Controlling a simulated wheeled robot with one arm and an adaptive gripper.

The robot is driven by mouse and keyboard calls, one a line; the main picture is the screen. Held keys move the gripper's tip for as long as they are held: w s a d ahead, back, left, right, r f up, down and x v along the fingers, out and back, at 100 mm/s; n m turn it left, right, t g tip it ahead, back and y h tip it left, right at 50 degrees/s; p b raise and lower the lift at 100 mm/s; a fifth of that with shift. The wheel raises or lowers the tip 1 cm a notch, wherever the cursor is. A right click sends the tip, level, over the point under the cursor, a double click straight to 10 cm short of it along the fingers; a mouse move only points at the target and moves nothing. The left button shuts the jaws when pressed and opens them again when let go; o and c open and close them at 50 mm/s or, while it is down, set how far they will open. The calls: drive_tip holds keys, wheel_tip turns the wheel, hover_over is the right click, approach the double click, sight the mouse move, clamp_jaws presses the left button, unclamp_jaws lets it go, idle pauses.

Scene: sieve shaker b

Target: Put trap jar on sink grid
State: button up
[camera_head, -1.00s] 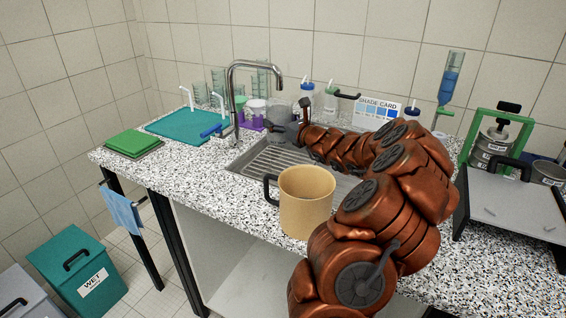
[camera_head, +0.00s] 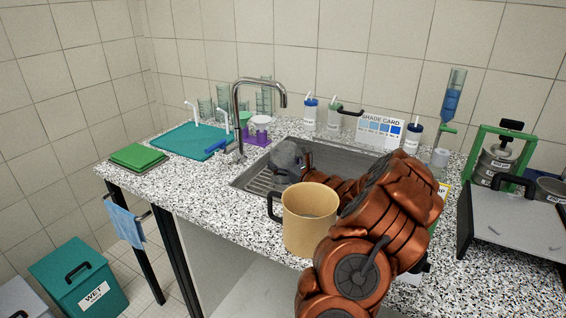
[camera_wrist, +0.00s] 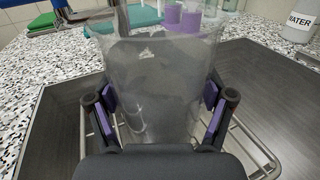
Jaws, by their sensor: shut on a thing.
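The trap jar (camera_wrist: 160,70) is a clear, see-through jar, upright in the middle of the wrist view. My gripper (camera_wrist: 160,115) is shut on it, with a purple-padded finger on each side. The sink grid (camera_head: 258,180) is metal bars in the sink's left part. Its wire bars (camera_wrist: 252,150) also show beside and below the jar in the wrist view. I cannot tell whether the jar's base touches them.
The sink (camera_head: 330,150) has a tall faucet (camera_head: 238,110) at its left. A tan mug (camera_head: 308,225) stands at the counter's front, close to my arm. A teal mat (camera_head: 190,140) lies left of the faucet. Bottles and a shade card (camera_head: 380,128) stand behind the sink.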

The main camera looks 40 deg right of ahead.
drive_tip(key=shift+f, duration=0.2)
drive_tip(key=o, duration=1.4)
drive_tip(key=shift+r, duration=0.1)
drive_tip(key=shift+s+r, duration=0.15)
drive_tip(key=s, duration=0.2)
drive_tip(key=s+b, duration=0.1)
drive_tip(key=s, duration=0.4)
drive_tip(key=shift+s+a, duration=0.1)
drive_tip(key=shift+a, duration=0.3)
